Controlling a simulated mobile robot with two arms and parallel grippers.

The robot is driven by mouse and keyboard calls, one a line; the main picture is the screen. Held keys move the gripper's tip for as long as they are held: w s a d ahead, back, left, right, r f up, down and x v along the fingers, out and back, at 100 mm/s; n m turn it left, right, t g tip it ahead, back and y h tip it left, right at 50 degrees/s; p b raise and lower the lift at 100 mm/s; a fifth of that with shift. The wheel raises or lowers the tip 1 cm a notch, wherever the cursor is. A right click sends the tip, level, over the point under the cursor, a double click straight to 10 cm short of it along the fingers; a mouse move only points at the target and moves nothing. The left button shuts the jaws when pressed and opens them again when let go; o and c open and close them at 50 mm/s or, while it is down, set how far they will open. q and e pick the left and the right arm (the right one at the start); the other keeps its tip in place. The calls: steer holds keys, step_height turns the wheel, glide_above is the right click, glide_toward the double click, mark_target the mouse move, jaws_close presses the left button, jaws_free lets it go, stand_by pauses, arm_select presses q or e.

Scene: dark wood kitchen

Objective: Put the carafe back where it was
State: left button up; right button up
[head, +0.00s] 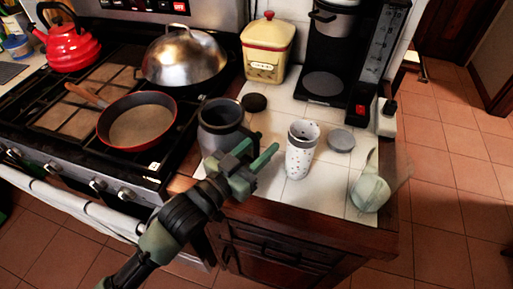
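The black coffee maker (377,50) stands at the back of the white tiled counter, and its round warming plate (325,85) is bare. I cannot tell for sure which vessel is the carafe. An open dark grey vessel (221,117) stands upright at the counter's left edge, by the stove. My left gripper (262,148) is in front and to the right of that vessel, its green fingers apart with nothing visible between them. The gripper and wrist hide the vessel's lower part. My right gripper is not in view.
A yellow canister (268,48) stands behind. A red-rimmed pan (137,121), domed metal lid (184,58) and red kettle (68,42) occupy the stove.

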arm_select(q)
steer(key=b+v, duration=0.1)
steer(key=v, duration=1)
steer(key=shift+b, duration=0.35)
steer(key=shift+s+a+r, duration=0.15)
steer(key=shift+s+a, duration=0.2)
steer(key=shift+s, duration=0.05)
